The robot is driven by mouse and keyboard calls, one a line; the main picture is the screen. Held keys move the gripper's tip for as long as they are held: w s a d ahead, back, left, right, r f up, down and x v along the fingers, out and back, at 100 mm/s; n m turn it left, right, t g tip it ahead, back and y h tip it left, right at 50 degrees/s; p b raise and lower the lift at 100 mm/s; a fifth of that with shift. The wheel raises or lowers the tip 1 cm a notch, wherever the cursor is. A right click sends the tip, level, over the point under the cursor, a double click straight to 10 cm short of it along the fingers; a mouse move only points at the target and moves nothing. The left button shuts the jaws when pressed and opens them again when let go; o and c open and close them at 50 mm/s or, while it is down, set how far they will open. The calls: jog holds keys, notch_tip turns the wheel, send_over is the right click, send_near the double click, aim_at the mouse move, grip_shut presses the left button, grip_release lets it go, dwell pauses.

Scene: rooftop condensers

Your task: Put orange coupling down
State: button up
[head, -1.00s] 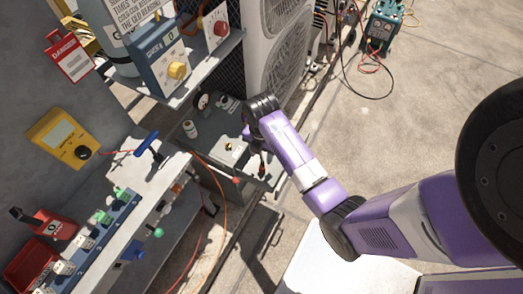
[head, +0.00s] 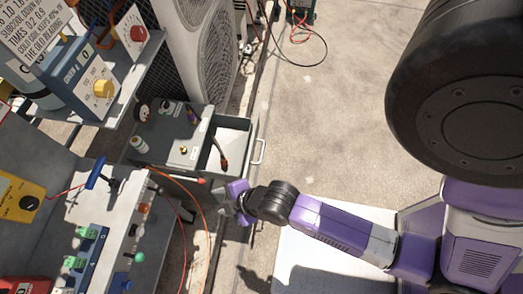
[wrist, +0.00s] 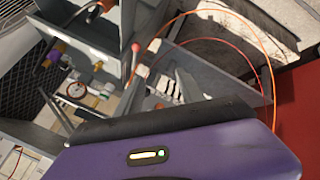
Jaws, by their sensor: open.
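A short dark piece with an orange-red end, which looks like the orange coupling (head: 222,161), lies inside the open grey drawer (head: 240,124). The drawer has a pale handle on its right side. In the wrist view the coupling (wrist: 92,16) shows at the top, inside the grey walls. My gripper (head: 236,204) is in front of the drawer, below it in the head view and apart from the coupling. It is open, with nothing seen between its fingers in the wrist view (wrist: 120,98).
A red-tipped lever (head: 202,181) and orange hoses (head: 205,232) are close to my gripper on the left. A bench (head: 92,205) with valves and a blue T-handle (head: 96,173) stands further left. The concrete floor (head: 340,120) at the right is clear.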

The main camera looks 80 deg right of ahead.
jog(key=s+r+m+t, duration=0.3)
jog(key=s+r+m, duration=0.1)
jog(key=r, duration=0.7)
jog(key=s+r+m+t+y, duration=0.1)
jog(key=s+r+m+t, duration=0.2)
jog(key=s+r, duration=0.4)
notch_tip(320, 180, up, 6)
jog(key=shift+s+a+f+m+t, duration=0.2)
jog(key=shift+s+a+m+t, duration=0.1)
jog(key=shift+m+t, duration=0.15)
